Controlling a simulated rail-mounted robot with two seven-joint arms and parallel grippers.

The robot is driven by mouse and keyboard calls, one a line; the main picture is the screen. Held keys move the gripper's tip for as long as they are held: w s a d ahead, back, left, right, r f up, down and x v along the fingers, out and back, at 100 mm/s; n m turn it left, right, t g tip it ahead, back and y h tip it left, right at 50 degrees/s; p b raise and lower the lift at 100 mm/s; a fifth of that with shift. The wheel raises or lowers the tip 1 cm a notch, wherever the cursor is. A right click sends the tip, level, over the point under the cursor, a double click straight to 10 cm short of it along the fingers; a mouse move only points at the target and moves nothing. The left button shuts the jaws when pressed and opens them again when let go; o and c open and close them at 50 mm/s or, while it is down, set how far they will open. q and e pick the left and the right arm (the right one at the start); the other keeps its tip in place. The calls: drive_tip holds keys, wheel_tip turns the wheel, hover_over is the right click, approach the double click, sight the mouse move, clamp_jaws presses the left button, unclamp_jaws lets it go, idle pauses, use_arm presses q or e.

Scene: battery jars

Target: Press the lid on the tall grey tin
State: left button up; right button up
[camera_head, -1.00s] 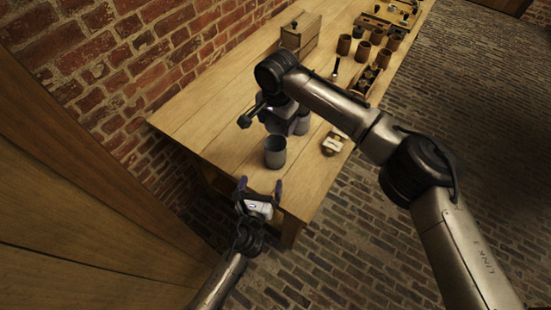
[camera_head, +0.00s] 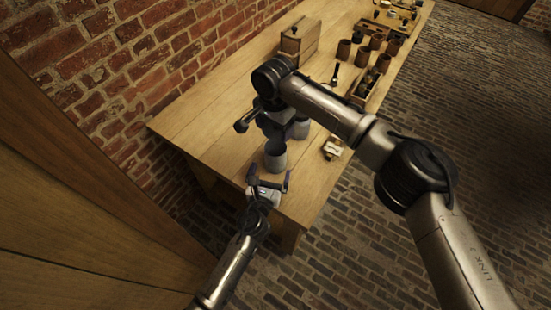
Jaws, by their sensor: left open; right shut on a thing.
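A grey tin (camera_head: 275,157) stands upright near the table's near end. A second grey tin (camera_head: 301,130) stands behind it to the right, partly hidden by my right gripper. I cannot tell surely which is the taller. My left gripper (camera_head: 269,182) is open and empty, just in front of the nearer tin; its fingers are spread and I see no clear contact. My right gripper (camera_head: 270,122) is above and behind the nearer tin, shut on a dark thing that its own wrist mostly hides. A dark rounded end (camera_head: 241,126) sticks out to its left. I cannot make out a lid.
A small pale-topped block (camera_head: 332,148) lies at the table's right edge. A wooden box (camera_head: 299,40), brown jars (camera_head: 362,56) and a wooden tray (camera_head: 357,98) stand farther back. A brick wall borders the left; bare table (camera_head: 205,125) lies beside it.

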sight(274, 146)
use_arm(q)
drive_tip(key=x, duration=0.5)
drive_tip(key=shift+w+r, duration=0.1)
drive_tip(key=shift+x, duration=0.75)
drive_tip(key=c, duration=1.3)
drive_tip(key=shift+c, duration=0.2)
use_arm(e)
drive_tip(key=shift+s+f, duration=0.1)
drive_tip(key=shift+f, duration=2.45)
drive_tip(key=shift+a+f, duration=0.1)
drive_tip(key=shift+f, duration=0.8)
drive_tip(key=shift+f, duration=0.65)
